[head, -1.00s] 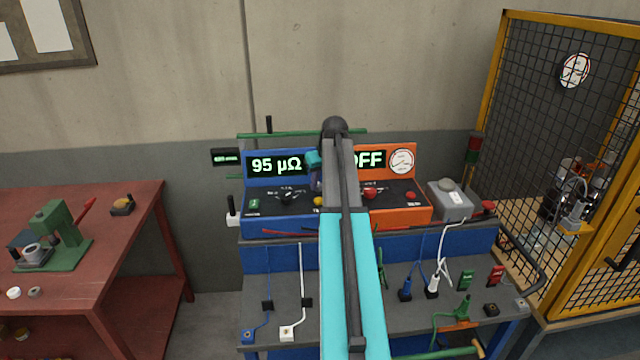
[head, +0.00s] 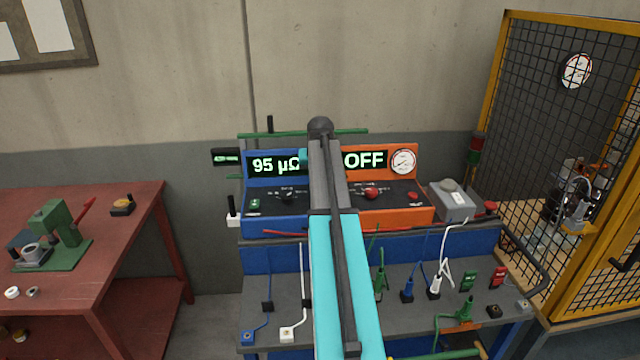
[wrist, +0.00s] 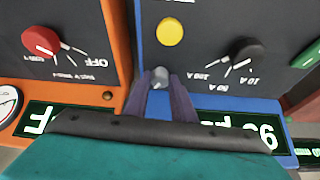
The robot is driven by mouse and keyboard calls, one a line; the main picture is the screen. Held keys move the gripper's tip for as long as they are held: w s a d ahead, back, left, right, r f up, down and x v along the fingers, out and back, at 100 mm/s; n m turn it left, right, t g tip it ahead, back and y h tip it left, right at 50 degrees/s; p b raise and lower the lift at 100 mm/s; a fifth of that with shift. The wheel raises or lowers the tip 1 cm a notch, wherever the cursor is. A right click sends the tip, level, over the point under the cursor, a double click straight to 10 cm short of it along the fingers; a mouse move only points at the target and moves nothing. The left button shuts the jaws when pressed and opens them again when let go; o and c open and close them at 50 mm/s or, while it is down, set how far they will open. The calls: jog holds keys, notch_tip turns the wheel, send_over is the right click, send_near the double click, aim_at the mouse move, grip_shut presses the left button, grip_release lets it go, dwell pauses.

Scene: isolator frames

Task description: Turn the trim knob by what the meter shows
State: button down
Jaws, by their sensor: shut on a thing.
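The blue meter (head: 262,229) stands on the bench shelf, and its display (head: 270,165) reads 95 µΩ in the head view. In the wrist view, upside down, its panel (wrist: 205,75) shows a yellow button (wrist: 170,32) and a black selector knob (wrist: 246,50). A small grey trim knob (wrist: 158,73) sits near the panel's edge by the orange unit. My gripper (wrist: 159,80) is shut on this trim knob, with a finger at each side. The knob's pointer mark cannot be made out. My arm hides the gripper in the head view.
The orange unit (head: 400,216) stands close beside the meter, with a display reading OFF (head: 364,160), a red knob (head: 371,193) and a dial (head: 403,161). A grey box (head: 452,205) is right of it. A mesh cage (head: 545,120) stands at right.

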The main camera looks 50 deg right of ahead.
jog(key=c, duration=1.5)
grip_release()
jog(key=shift+r, duration=0.15)
jog(key=b+v, duration=0.3)
jog(key=v, duration=1)
jog(key=shift+a+r+b, duration=0.1)
jog(key=shift+r+b, duration=0.2)
jog(key=shift+b, duration=0.05)
